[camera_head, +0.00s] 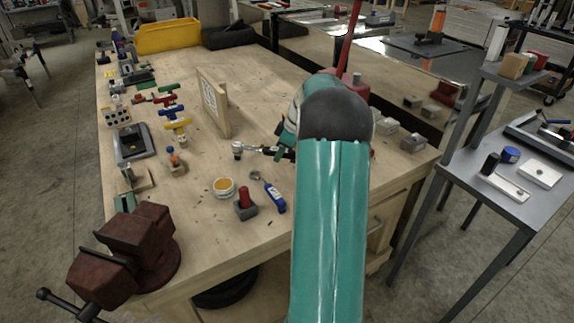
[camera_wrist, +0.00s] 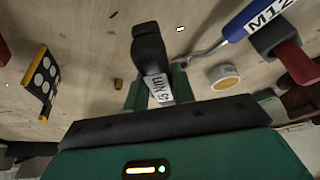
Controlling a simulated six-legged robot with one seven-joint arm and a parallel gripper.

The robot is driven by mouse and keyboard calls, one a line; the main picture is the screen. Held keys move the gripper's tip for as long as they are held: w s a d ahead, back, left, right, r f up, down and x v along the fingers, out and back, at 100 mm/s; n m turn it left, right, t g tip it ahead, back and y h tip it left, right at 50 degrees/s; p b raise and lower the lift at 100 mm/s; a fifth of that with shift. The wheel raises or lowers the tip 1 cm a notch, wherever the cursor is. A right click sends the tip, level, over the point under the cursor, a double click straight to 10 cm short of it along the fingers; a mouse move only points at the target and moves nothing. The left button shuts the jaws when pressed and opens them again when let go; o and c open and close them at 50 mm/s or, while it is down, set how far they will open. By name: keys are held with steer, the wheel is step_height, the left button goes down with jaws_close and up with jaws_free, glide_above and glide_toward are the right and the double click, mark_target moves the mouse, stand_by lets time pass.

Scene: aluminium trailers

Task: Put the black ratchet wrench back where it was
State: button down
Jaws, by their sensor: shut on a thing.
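The black ratchet wrench (camera_wrist: 150,48) is between the two green fingers of my gripper (camera_wrist: 157,92) in the wrist view. Its dark handle bears a white label, and the fingers are shut on it. In the head view the wrench (camera_head: 262,150) shows a silver head at its left end and a dark handle running right, towards my arm. My gripper (camera_head: 284,140) is mostly hidden there behind my teal arm. The wrench appears close over the wooden bench (camera_head: 260,85); I cannot tell whether it touches the top.
A blue-handled tool (camera_head: 274,197), a round yellow-filled tub (camera_head: 223,187) and a red-handled block (camera_head: 244,205) lie nearer the front. An upright board (camera_head: 213,103) stands behind the wrench. A rusty vise (camera_head: 130,250) occupies the front left corner. The bench's back middle is clear.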

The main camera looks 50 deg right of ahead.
mark_target(284, 172)
steer(key=shift+s+d+f, duration=0.25)
steer(key=shift+d+f, duration=0.15)
steer(key=shift+f, duration=0.15)
steer(key=shift+s+d+f, duration=0.2)
steer(key=shift+d+f, duration=0.2)
steer(key=shift+f, duration=0.15)
steer(key=shift+s+d+f, duration=0.1)
steer(key=shift+d+f, duration=0.05)
steer(key=shift+f, duration=0.8)
steer(key=shift+s+d+f, duration=0.1)
steer(key=shift+f, duration=0.8)
steer(key=shift+w, duration=0.1)
steer(key=c, duration=1.2)
jaws_free()
steer(key=shift+f, duration=0.1)
steer(key=shift+o, duration=0.2)
